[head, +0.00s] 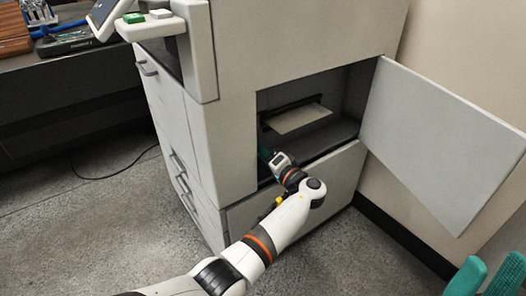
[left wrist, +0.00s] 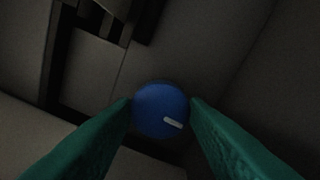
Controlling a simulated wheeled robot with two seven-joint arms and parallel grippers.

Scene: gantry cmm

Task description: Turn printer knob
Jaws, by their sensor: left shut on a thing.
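The printer (head: 230,130) is a large light grey machine with its side door (head: 430,140) swung open to the right. My left arm reaches into the open compartment, and its gripper (head: 264,155) is at the compartment's left side. In the left wrist view a round blue knob (left wrist: 160,108) with a white mark sits between the green fingertips of my left gripper (left wrist: 160,104), which are shut on its two sides. The white mark is at the lower right of the knob's face. The knob is hidden in the head view. Green fingers of my right gripper (head: 490,277) show at the lower right corner.
A sheet-like pale tray (head: 300,118) sticks out inside the compartment, above my left gripper. The open door stands close to the wall at right. A desk (head: 60,75) with tools is at left, and a black cable lies on the floor.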

